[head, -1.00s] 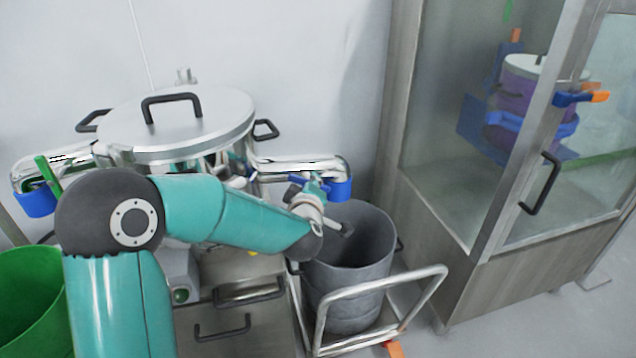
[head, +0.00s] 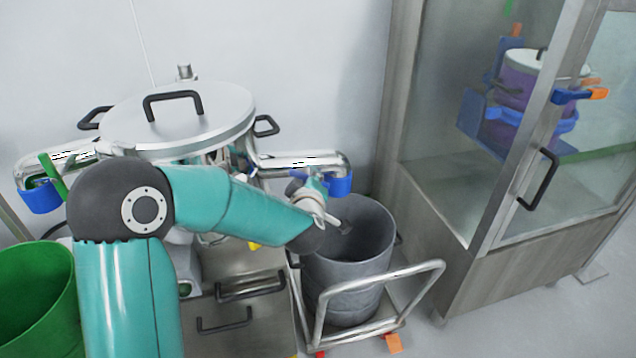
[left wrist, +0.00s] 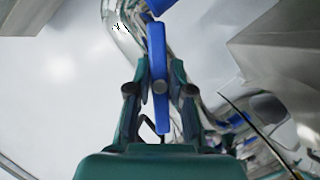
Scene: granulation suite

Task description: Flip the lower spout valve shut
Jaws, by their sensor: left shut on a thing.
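A steel vessel with a round lid (head: 178,118) has a spout pipe on each side. The right spout pipe (head: 290,160) ends in a blue cuff (head: 340,185) above a grey bin. My left gripper (head: 314,184) is at this right spout, beside the cuff. In the left wrist view, my left gripper (left wrist: 158,88) is shut on a flat blue valve lever (left wrist: 157,60), which stands between its two fingers and runs up toward the shiny pipe. The lever's pivot is not clear. My right gripper is not in view.
The grey bin (head: 350,255) stands on a steel-railed trolley (head: 385,285) below the right spout. A green bin (head: 40,300) is at the lower left. A glass-fronted cabinet (head: 455,200) stands at right. The left spout has its own blue cuff (head: 38,198).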

